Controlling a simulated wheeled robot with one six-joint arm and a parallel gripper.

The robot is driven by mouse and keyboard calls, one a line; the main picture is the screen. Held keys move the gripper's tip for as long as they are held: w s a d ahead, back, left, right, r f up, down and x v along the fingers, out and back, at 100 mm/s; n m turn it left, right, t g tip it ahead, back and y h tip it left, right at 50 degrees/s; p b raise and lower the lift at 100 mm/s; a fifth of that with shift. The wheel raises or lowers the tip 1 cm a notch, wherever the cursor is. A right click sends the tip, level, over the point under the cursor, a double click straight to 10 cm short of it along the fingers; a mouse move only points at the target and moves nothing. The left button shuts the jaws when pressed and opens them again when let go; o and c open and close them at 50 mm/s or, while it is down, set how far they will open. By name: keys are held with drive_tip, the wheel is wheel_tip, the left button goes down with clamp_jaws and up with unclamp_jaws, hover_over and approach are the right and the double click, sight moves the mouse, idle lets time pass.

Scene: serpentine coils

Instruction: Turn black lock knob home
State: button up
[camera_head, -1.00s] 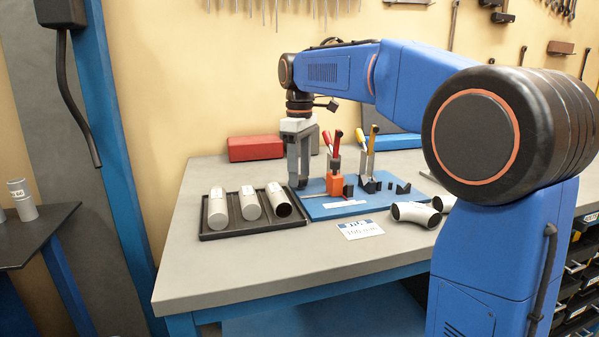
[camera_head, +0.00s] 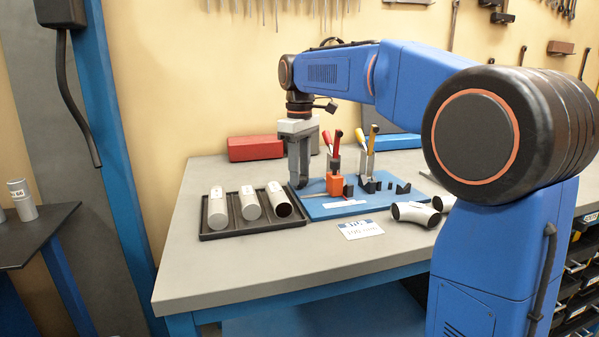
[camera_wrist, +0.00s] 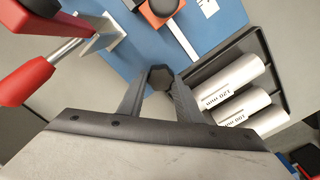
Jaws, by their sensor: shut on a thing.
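The black lock knob (camera_wrist: 160,78) is a small dark faceted piece in the wrist view, by the edge of the blue board (camera_wrist: 215,20). My gripper (camera_wrist: 159,84) points down, with one fingertip on each side of the knob, shut on it. In the head view my gripper (camera_head: 299,183) stands at the left edge of the blue board (camera_head: 330,210). The knob cannot be made out there, as the fingers cover that spot. The knob's turn angle cannot be read.
A black tray (camera_head: 228,235) with grey tubes lies left of the gripper. Toggle clamps with red (camera_head: 338,137) and yellow (camera_head: 373,131) handles stand close on the right. A red box (camera_head: 255,148) is behind.

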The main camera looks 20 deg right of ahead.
drive_tip(key=shift+m, duration=2.1)
drive_tip(key=shift+r, duration=0.1)
drive_tip(key=o, duration=1)
drive_tip(key=shift+o, duration=0.2)
wheel_tip(320, 180, up, 17)
drive_tip(key=shift+r, duration=0.15)
